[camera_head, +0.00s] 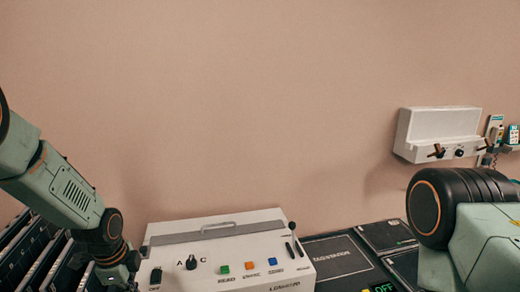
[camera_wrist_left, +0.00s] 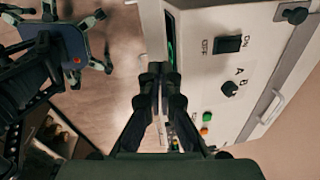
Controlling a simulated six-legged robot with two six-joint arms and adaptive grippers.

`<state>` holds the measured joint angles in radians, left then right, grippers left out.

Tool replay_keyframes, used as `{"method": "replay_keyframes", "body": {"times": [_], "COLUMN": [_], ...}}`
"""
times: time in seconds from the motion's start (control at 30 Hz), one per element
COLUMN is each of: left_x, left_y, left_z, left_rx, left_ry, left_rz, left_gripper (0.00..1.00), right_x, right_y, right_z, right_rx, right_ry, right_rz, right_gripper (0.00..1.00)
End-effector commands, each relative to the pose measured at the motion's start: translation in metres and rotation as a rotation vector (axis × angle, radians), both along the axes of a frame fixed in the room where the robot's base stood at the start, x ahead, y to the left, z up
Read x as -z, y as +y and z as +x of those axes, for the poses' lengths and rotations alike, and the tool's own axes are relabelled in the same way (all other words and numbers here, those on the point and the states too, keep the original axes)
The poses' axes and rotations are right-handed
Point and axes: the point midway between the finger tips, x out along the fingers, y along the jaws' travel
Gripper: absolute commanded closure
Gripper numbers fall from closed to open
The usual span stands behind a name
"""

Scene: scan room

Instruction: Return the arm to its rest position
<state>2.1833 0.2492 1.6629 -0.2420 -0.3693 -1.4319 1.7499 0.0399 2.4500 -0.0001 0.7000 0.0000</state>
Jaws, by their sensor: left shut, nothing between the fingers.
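My left arm (camera_head: 65,190) comes in from the left in the head view and bends down at the wrist beside the white console's left end. Its fingers are not clear there. In the left wrist view my left gripper (camera_wrist_left: 160,76) is shut, with its two fingertips together and nothing between them. The fingers point past the near side of the white console (camera_head: 230,250), which also fills the right of the wrist view (camera_wrist_left: 215,75). I cannot tell whether they touch it. My right arm (camera_head: 470,225) shows at the lower right, and its gripper is out of view.
The console carries a black knob (camera_head: 191,262), green, orange and blue buttons and a lever (camera_head: 292,230). A dark rack (camera_head: 35,250) stands at the left. A dark panel (camera_head: 335,258) lies right of the console. A white wall unit (camera_head: 440,128) hangs at right. The wall above is clear.

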Motion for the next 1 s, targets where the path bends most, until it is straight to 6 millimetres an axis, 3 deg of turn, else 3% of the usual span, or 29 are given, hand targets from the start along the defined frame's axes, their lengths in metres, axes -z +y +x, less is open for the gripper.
{"method": "replay_keyframes", "body": {"times": [0.13,0.27,0.37,0.5,0.7,1.0], "left_x": [0.010,0.045,0.085,0.144,0.212,0.292], "left_y": [-0.012,-0.027,-0.040,-0.054,-0.064,-0.070], "left_z": [-0.002,-0.020,-0.044,-0.090,-0.157,-0.258], "left_rx": [-0.228,-0.503,-0.714,-1.001,-1.287,-1.489], "left_ry": [-0.063,-0.102,-0.109,-0.099,-0.067,0.012], "left_rz": [-0.065,-0.150,-0.213,-0.284,-0.318,-0.252], "left_gripper": [1.00,1.00,1.00,1.00,1.00,1.00], "right_x": [0.001,0.017,0.037,0.070,0.112,0.174], "right_y": [0.000,0.000,0.000,0.000,0.000,0.000], "right_z": [0.000,0.000,0.000,0.000,0.000,0.000], "right_rx": [0.000,0.000,0.000,0.000,0.000,0.000], "right_ry": [0.000,-0.001,0.000,0.000,0.000,0.000], "right_rz": [0.000,0.000,0.000,0.000,0.000,0.000], "right_gripper": [1.00,1.00,1.00,1.00,1.00,1.00]}}
